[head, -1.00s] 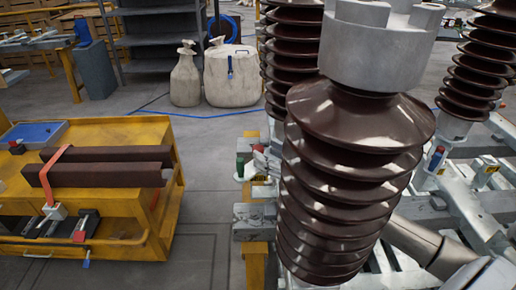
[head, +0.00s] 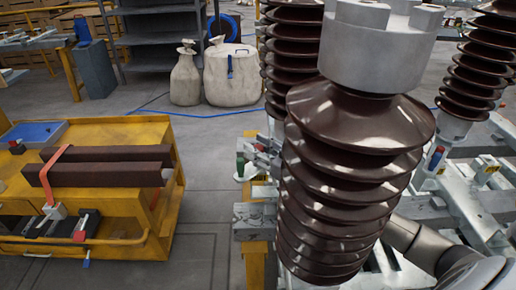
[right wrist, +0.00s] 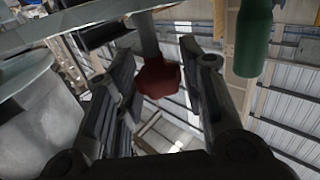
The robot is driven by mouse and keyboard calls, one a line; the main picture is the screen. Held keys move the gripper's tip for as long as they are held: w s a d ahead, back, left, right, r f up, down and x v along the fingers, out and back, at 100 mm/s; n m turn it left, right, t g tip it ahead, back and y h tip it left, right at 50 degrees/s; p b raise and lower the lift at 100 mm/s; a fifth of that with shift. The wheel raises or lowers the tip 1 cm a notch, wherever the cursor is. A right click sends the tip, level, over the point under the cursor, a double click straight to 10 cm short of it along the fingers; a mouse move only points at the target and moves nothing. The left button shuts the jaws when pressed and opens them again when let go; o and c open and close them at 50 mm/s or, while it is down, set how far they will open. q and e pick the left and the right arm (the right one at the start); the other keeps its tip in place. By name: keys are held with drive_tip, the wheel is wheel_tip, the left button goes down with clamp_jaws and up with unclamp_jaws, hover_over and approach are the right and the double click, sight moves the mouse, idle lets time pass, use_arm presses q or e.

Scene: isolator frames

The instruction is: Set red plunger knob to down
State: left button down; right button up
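In the right wrist view the red plunger knob (right wrist: 158,78) hangs at the end of a grey stem. My right gripper (right wrist: 156,60) is open, with one dark finger on each side of the knob. Gaps show between the knob and both fingers, so it is not gripped. In the head view my right gripper (head: 264,158) is small and mostly hidden behind the large brown insulator (head: 340,190). I cannot clearly make out the knob there. My left gripper is not in view.
A green bottle-shaped part (right wrist: 255,38) is close to the right finger; a green part (head: 240,166) also shows in the head view. More ribbed insulators (head: 472,75) stand behind. A yellow cart (head: 110,210) with dark bars is at the left, with clear floor beside it.

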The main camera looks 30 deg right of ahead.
clamp_jaws()
drive_tip(key=shift+f, duration=1.2)
drive_tip(key=shift+o, duration=1.8)
unclamp_jaws()
drive_tip(key=shift+o, duration=0.6)
drive_tip(key=v, duration=1.2)
drive_tip(key=shift+d, duration=0.1)
